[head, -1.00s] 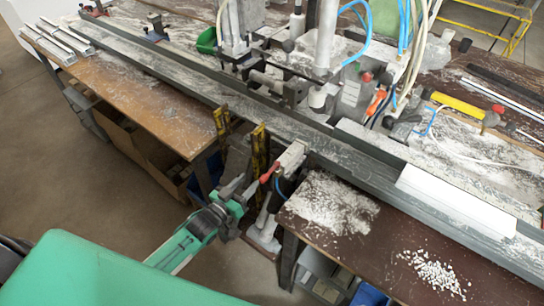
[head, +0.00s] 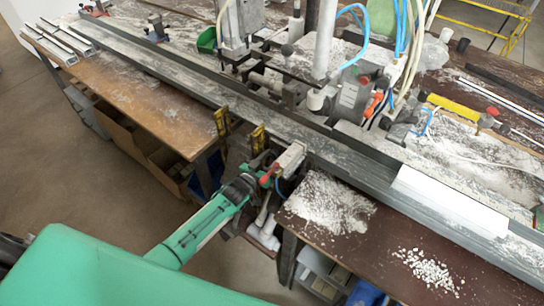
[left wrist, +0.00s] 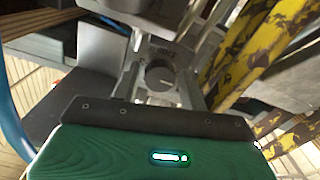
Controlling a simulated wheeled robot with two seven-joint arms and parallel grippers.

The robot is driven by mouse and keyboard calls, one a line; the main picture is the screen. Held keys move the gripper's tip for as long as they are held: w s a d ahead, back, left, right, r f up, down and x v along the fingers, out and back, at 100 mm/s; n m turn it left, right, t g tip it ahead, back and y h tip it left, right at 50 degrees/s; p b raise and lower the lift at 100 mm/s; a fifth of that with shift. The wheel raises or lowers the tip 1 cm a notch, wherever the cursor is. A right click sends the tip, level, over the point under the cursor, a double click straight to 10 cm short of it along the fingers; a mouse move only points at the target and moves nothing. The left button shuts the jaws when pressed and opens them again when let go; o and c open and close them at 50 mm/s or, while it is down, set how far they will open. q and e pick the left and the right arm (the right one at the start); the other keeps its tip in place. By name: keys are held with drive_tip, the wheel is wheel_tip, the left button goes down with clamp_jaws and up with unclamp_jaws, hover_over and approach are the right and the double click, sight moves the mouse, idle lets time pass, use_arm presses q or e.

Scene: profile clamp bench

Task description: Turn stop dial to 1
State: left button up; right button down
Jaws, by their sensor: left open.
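The stop dial (left wrist: 159,75) shows in the left wrist view as a round dark knob with a pale pointer mark, on a grey face. Small markings above it are too blurred to read. My left gripper (left wrist: 160,88) is open, with a finger on either side of the dial in the picture; I cannot tell whether they touch it. In the head view my left gripper (head: 262,165) is at the front edge of the bench, beside a grey box (head: 291,156) and a red lever (head: 269,174). The dial is hidden there. My right gripper is out of view.
Yellow-black posts (head: 258,138) stand just left of the gripper, and show large at right in the wrist view (left wrist: 238,58). The long metal rail (head: 350,165) runs behind, with a white profile (head: 450,203) on it. A blue hose (left wrist: 14,110) hangs at left.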

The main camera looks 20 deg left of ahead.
use_arm(q)
drive_tip(key=shift+w, duration=0.15)
drive_tip(key=c, duration=0.7)
